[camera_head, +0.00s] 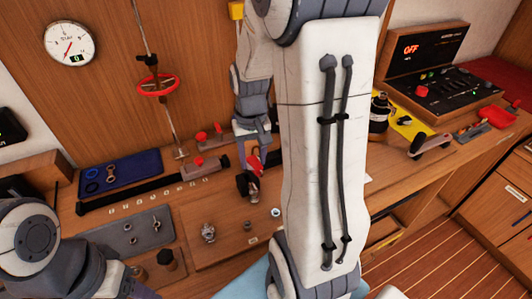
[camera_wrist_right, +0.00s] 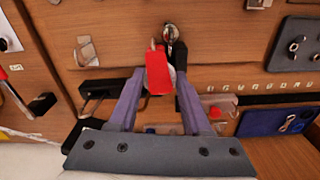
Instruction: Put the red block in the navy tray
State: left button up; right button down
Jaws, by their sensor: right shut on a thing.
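The red block (camera_wrist_right: 158,75) is between the fingers of my right gripper (camera_wrist_right: 160,84) in the right wrist view, and the gripper is shut on it. In the head view the red block (camera_head: 254,160) shows small beside my right gripper (camera_head: 247,172), above the wooden bench and right of the tray. The navy tray (camera_head: 145,183) lies at the left of the bench and holds metal rings or shackles. It also shows at the right of the wrist view (camera_wrist_right: 262,122).
A dark rail (camera_head: 112,199) runs in front of the tray. A grey plate with hardware (camera_head: 110,236) lies nearer. Red-knobbed fittings (camera_head: 205,167) stand between the tray and my right gripper. A control box (camera_head: 440,80) stands at right. My right arm hides the middle.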

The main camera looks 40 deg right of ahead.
jog(key=p, duration=0.2)
send_over(218, 181)
notch_tip(218, 181, down, 7)
notch_tip(218, 181, down, 4)
jog(key=shift+r+p, duration=0.1)
jog(key=shift+p, duration=0.35)
jog(key=shift+f, duration=0.2)
jog(key=shift+f, duration=0.15)
jog(key=shift+c, duration=1.7)
grip_release()
